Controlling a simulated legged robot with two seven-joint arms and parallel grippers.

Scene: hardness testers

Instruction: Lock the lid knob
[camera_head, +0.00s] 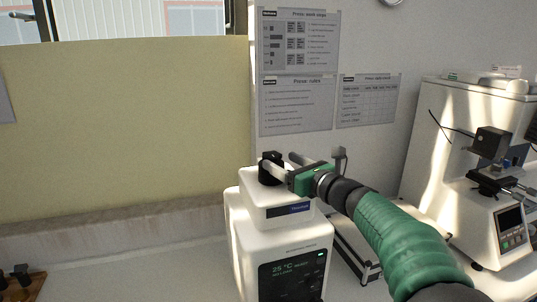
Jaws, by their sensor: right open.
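A white machine (250,235) stands on the bench near the middle, with a dark display reading 25 °C on its front. Its white lid (262,206) has a blue label and looks closed. A black lid knob (268,177) sits on top of the lid. My right gripper (279,160), on a green arm from the lower right, is open at the knob. One finger overlaps the knob in the picture and the other lies to its right. I cannot tell if they touch it. My left gripper is out of view.
A large white tester (450,140) with a stage and small screen stands at the right. A dark-framed object (352,262) lies behind my right arm. A wooden block with black knobs (22,284) is at the lower left.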

